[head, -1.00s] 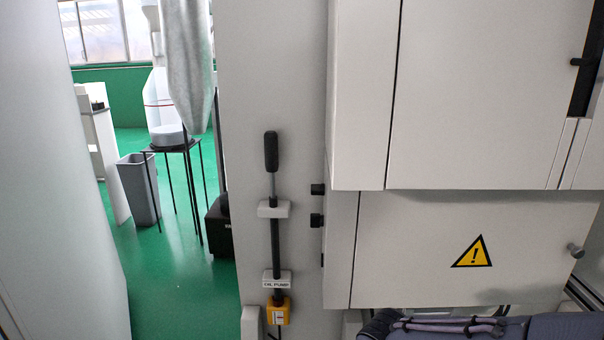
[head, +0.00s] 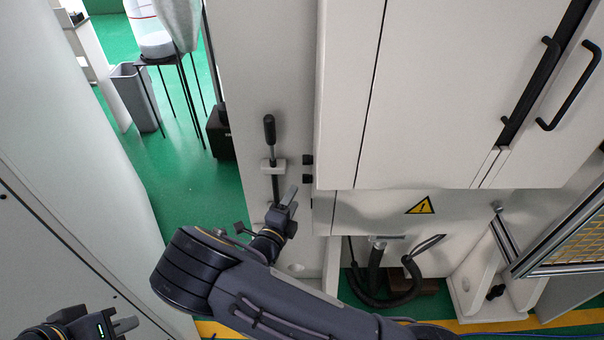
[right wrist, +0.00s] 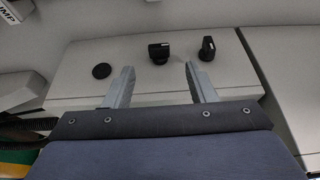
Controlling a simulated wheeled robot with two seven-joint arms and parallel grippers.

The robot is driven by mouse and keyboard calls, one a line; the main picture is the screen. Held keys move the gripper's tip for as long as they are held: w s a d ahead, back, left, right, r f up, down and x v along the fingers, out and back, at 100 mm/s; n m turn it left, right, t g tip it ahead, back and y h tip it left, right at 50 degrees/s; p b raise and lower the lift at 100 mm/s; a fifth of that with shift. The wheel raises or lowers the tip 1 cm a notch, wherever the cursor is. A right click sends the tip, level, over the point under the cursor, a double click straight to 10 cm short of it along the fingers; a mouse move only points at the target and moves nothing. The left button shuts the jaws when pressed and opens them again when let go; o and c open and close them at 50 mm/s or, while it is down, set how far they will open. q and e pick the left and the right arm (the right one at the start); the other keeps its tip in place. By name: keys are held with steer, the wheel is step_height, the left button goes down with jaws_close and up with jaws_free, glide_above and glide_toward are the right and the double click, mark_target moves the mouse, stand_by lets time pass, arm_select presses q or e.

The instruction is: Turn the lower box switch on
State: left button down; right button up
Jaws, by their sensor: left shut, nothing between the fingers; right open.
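Two black box switches stick out of the side of the grey cabinet, an upper one (head: 307,160) and a lower one (head: 307,179). In the right wrist view the lower switch (right wrist: 160,53) is a square black knob and the upper switch (right wrist: 207,48) sits to its right. Their on or off setting is unclear. My right gripper (head: 288,200) is open and empty, just below and left of the switches. In the right wrist view its fingers (right wrist: 159,70) point at the panel, with the lower switch beyond the gap, apart from them. My left gripper (head: 124,325) is shut and empty at the lower left.
A flat round black part (right wrist: 102,71) lies left of the switches on the same panel. A lever with a black handle (head: 269,130) stands left of the cabinet, close to my right gripper. A warning sign (head: 420,206) marks the cabinet front.

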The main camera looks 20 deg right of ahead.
mark_target(304, 180)
steer(key=p+x, duration=0.1)
steer(key=x, duration=0.6)
steer(key=shift+d+p, duration=0.15)
steer(key=shift+p, duration=0.25)
